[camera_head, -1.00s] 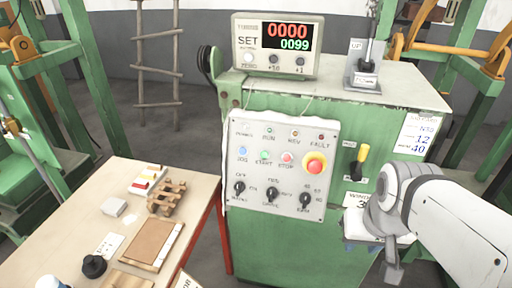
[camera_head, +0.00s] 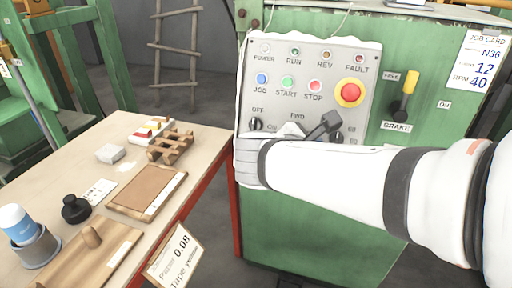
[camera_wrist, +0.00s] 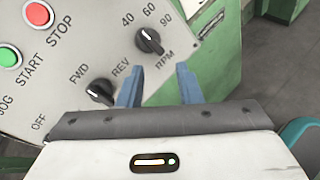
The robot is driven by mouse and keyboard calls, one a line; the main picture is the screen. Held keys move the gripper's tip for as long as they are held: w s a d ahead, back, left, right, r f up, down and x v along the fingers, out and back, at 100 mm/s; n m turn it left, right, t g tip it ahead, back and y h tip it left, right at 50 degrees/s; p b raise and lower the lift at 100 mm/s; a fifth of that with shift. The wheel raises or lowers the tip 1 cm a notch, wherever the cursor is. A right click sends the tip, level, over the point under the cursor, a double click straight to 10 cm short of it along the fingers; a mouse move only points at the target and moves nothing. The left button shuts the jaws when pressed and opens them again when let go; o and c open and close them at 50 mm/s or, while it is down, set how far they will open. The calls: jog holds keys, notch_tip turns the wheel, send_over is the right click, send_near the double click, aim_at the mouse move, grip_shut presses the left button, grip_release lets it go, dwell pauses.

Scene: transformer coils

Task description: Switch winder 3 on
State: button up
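The grey control panel (camera_head: 325,80) is on the front of the green winder (camera_head: 310,235). Its OFF/ON knob (camera_head: 256,124) shows at the panel's lower left, left of my gripper (camera_head: 323,126). In the wrist view, my gripper (camera_wrist: 158,84) is open, with two blue fingers apart and nothing between them. The speed knob (camera_wrist: 150,41) lies ahead of the gap. The FWD/REV knob (camera_wrist: 101,92) is just left of the left finger. The OFF label shows at lower left there, but its knob is hidden. Contact with the panel cannot be told.
A workbench (camera_head: 215,150) with a wooden rack, a pad and a blue-topped cup stands at the left. A tag (camera_head: 172,255) hangs at its edge.

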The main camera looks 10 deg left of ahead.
jog(key=a+f+n+t+y+b, duration=0.2)
jog(key=a+n+t+b, duration=0.3)
jog(key=a, duration=0.5)
jog(key=n+t+y+b, duration=0.1)
jog(key=n+t+y, duration=0.15)
jog(key=n, duration=0.25)
send_near(253, 122)
jog(key=shift+g, duration=0.35)
jog(key=w, duration=0.2)
jog(key=w+b, duration=0.1)
jog(key=w, duration=0.2)
jog(key=w+b, duration=0.1)
jog(key=w, duration=0.2)
jog(key=shift+d+r, duration=0.3)
jog(key=shift+d, duration=0.05)
